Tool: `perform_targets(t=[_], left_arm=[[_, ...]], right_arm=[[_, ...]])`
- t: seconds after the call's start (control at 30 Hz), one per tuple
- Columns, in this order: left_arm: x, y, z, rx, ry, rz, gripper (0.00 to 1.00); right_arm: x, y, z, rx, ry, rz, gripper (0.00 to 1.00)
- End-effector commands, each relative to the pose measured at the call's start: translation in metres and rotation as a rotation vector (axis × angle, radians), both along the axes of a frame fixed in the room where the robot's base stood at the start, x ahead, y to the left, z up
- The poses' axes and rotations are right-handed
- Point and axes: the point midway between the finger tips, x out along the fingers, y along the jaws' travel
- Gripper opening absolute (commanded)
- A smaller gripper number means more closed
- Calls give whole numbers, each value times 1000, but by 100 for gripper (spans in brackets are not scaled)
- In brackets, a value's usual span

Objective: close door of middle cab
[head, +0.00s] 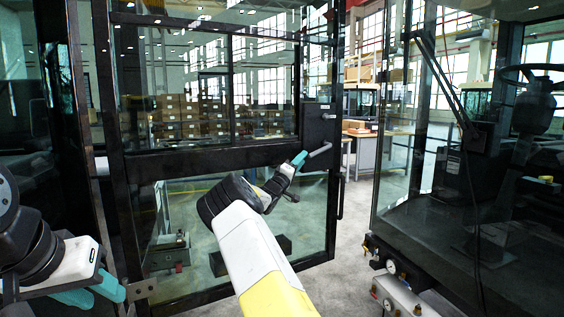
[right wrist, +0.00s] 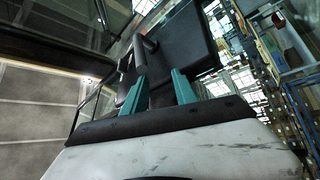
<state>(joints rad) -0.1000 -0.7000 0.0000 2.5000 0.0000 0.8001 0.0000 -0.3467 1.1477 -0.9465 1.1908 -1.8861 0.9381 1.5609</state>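The middle cab's door (head: 215,150) is a large glass panel in a black frame. It stands swung open at the left, with a gap between its free edge and the cab (head: 470,150) at the right. A grey bar handle (head: 321,150) sticks out near its free edge; a dark bar (right wrist: 140,58), seemingly this handle, shows in the right wrist view. My right gripper (head: 297,160) is at the handle, its teal fingers (right wrist: 158,82) apart, with the bar close to the left finger; contact is unclear. My left gripper (head: 98,291) is low at the left, fingers apart and empty.
A black wiper arm (head: 440,80) runs down the cab's glass at the right. Gauges and fittings (head: 392,282) sit low on the cab's front. Behind the door are stacked boxes (head: 185,115) and a workbench (head: 362,150). Grey floor (head: 350,240) is free between door and cab.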

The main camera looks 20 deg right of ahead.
Motion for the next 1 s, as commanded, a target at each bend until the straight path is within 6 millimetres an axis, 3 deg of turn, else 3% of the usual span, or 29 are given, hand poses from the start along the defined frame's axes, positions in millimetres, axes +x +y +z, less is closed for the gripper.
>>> perform_targets(t=[1.0], left_arm=[[0,0,0,0,0,0,36]], right_arm=[[-23,49,-29,0,2,6,38]])
